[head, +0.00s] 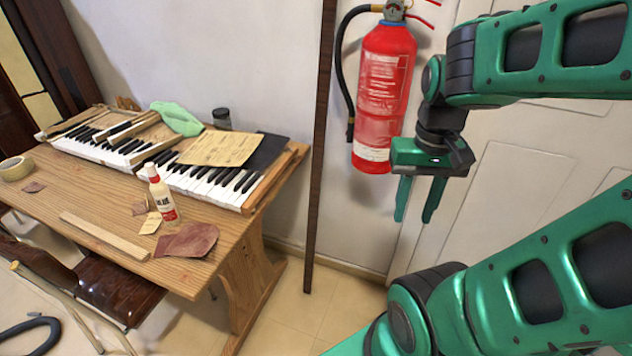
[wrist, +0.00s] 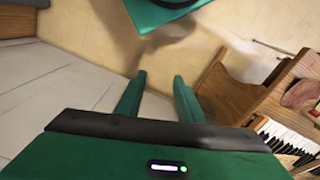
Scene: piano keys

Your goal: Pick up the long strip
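A long, pale wooden strip (head: 104,236) lies flat near the front edge of the wooden table (head: 85,200) in the head view. My gripper (head: 415,214) hangs with its fingers down in the air, well to the right of the table and in front of the fire extinguisher's lower right. The wrist view also shows my gripper (wrist: 159,80), its two fingers apart with nothing between them. The strip cannot be made out in the wrist view.
A glue bottle (head: 161,194) stands near the strip, with reddish-brown sandpaper (head: 190,241) beside the strip's right end. Piano keys (head: 215,186) with shorter wooden pieces lie behind. A tape roll (head: 16,168) is at left. A chair (head: 115,285) stands in front; a fire extinguisher (head: 385,90) hangs on the wall.

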